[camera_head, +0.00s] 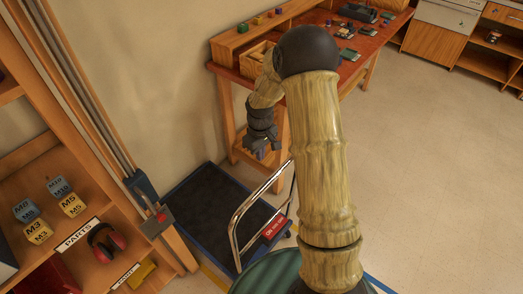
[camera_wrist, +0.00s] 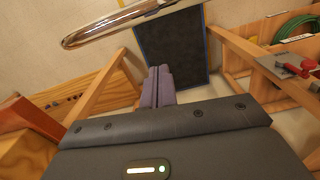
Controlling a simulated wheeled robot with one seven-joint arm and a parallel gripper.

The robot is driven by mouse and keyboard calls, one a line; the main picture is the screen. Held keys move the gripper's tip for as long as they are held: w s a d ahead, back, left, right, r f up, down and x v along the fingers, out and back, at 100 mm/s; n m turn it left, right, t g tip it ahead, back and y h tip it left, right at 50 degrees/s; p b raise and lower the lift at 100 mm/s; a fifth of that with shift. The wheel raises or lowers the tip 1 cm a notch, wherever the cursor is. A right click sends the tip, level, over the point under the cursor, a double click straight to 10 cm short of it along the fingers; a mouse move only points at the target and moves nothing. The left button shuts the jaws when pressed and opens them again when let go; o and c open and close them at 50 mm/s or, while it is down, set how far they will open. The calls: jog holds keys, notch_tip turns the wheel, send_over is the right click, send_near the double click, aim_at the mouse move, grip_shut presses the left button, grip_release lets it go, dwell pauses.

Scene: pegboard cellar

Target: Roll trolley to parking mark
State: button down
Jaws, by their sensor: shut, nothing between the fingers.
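The trolley has a dark flat deck with a blue edge (camera_head: 200,205), on the floor between the shelf and the workbench. Its bent chrome handle (camera_head: 236,224) rises at the near right side and carries a red label (camera_head: 274,227). My gripper (camera_head: 264,148) hangs above and behind the handle, beside the workbench leg, shut and empty. In the wrist view its purple-grey fingers (camera_wrist: 157,88) are together. The chrome bar (camera_wrist: 130,20) crosses beyond them, apart from them, with the dark deck (camera_wrist: 170,48) further on. No parking mark can be clearly identified.
A wooden workbench (camera_head: 355,65) with small parts stands behind. A shelf (camera_head: 70,215) with labelled blocks and red ear muffs (camera_head: 106,242) is at left. A yellow floor line (camera_head: 214,277) and a blue strip (camera_head: 378,284) show below. Open floor (camera_head: 430,170) lies right.

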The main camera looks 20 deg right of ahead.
jog(key=s+d+f+p, duration=0.1)
jog(key=s+d+f, duration=0.1)
jog(key=f, duration=0.4)
jog(key=shift+s+f+p, duration=0.2)
jog(key=shift+s+p, duration=0.1)
jog(key=shift+s, duration=0.45)
jog(key=shift+s+d, duration=0.1)
